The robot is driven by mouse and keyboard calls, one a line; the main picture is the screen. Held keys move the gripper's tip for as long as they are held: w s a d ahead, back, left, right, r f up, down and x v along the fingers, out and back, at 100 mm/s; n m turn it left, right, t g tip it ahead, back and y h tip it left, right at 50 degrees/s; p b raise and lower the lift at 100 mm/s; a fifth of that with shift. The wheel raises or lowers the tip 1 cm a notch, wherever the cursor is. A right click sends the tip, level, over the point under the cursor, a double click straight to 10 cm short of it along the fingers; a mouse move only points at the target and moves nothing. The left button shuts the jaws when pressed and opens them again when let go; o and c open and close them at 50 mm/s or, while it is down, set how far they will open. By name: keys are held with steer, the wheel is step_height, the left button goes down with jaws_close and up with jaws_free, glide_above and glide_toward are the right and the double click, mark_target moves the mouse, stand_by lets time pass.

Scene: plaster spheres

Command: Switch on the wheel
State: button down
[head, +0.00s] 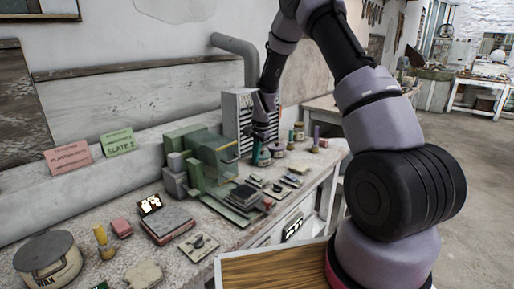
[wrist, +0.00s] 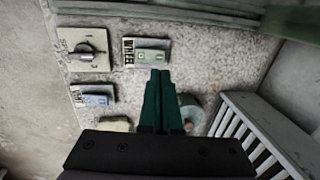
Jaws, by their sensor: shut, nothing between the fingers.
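In the wrist view a block with a pale green face (wrist: 151,55) sits beside a plate that seems to read WHEEL (wrist: 129,50). My gripper (wrist: 159,73) has its dark green fingers shut together and empty. Their tips appear just below the green block in that view; I cannot tell whether they touch it. In the head view my gripper (head: 257,152) reaches down behind the green machine (head: 207,160). The wheel switch is not distinguishable in the head view.
A rotary knob (wrist: 86,49) and a blue-faced block (wrist: 95,98) lie left of my fingers. A slatted grey unit (wrist: 258,128) and a round teal thing (wrist: 191,112) are to the right. Small items crowd the workbench (head: 225,235).

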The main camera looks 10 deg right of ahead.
mark_target(253, 175)
steer(key=f, duration=0.4)
steer(key=w+f, duration=0.1)
steer(key=f, duration=0.1)
steer(key=shift+a+f, duration=0.3)
steer(key=shift+a, duration=0.05)
steer(key=shift+a+f, duration=0.1)
steer(key=shift+f, duration=0.2)
steer(key=shift+g, duration=0.3)
steer(key=shift+s+d+r, duration=0.2)
steer(key=shift+s+d, duration=0.35)
steer(key=shift+s, duration=0.05)
steer(key=shift+r, duration=0.1)
